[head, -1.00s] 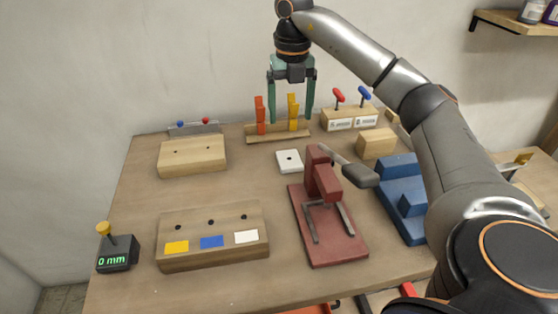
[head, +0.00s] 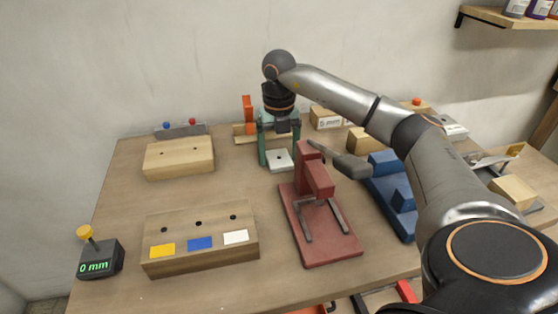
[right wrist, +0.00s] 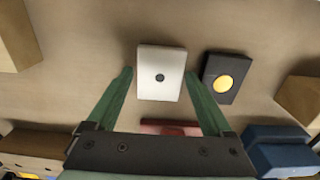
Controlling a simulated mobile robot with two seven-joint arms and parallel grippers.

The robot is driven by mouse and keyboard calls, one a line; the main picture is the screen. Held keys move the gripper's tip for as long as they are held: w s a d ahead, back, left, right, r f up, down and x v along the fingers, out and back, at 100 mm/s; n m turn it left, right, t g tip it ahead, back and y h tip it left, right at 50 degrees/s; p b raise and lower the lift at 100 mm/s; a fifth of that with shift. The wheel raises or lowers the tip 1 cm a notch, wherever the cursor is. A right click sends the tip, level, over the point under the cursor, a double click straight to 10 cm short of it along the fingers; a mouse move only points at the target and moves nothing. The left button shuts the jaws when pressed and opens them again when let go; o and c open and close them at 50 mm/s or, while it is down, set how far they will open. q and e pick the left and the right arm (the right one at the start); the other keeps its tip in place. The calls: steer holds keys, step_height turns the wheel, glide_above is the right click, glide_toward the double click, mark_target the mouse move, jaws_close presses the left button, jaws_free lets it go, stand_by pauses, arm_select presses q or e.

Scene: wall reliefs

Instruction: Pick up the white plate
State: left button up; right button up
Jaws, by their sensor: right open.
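The white plate (head: 279,160) is a small flat square with a dark central hole, lying on the table behind the red press. In the right wrist view the white plate (right wrist: 161,73) lies ahead between my fingers, apart from both. My right gripper (head: 279,160) has green fingers, open and empty, pointing down around the plate's place. It also shows in the right wrist view (right wrist: 160,75) with its fingers spread on either side of the plate. My left gripper is not in view.
The red press (head: 318,215) with a grey lever stands close in front of the plate. A blue fixture (head: 397,190) is to its right. Wooden blocks with holes (head: 200,240) are on the left. A dark block with a yellow disc (right wrist: 224,80) lies right of the plate.

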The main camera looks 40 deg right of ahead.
steer(key=c, duration=0.9)
steer(key=shift+c, duration=1.2)
steer(key=shift+r, duration=0.1)
